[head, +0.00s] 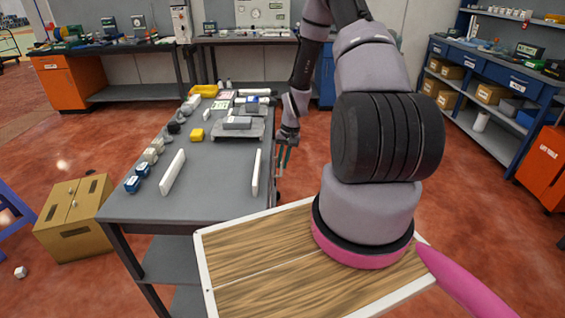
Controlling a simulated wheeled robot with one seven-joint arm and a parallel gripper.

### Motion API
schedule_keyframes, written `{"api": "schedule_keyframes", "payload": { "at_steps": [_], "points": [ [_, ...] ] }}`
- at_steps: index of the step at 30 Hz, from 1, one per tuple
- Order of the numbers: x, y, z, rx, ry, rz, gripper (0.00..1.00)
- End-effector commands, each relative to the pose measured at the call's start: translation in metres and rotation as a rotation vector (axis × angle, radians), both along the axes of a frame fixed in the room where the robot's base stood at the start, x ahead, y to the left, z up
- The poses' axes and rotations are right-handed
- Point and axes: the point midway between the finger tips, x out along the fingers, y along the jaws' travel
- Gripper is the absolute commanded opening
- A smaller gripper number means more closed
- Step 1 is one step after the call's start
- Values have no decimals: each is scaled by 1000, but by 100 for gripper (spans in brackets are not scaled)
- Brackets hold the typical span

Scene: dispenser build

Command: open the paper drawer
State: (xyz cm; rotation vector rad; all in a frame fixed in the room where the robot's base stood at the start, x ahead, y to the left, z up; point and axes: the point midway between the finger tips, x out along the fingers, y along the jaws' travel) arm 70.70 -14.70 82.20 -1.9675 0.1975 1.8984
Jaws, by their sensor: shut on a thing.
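My gripper (285,157) points down beside the right edge of the grey worktable (215,200). It is shut on a small part at the table's right side. That part is too small and too covered by the fingers to tell whether it is the paper drawer's handle. The drawer's front faces away from this view, so I cannot tell how far it stands out. Two white upright panels, one on the left (173,172) and one on the right (256,173), stand on the tabletop.
On the worktable are a grey tray (225,137), a yellow block (197,134), a yellow bin (204,90) and a row of small parts along the left edge. A cardboard box (75,220) stands on the floor at left. Blue shelving (490,80) stands at right. Red floor between is clear.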

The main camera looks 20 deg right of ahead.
Motion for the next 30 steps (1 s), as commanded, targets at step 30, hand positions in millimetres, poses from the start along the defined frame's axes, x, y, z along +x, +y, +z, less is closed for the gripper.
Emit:
{"api": "schedule_keyframes", "payload": {
  "at_steps": [30],
  "points": [
    [0, -16, 0, 0, -1, -4, 0]
  ]
}}
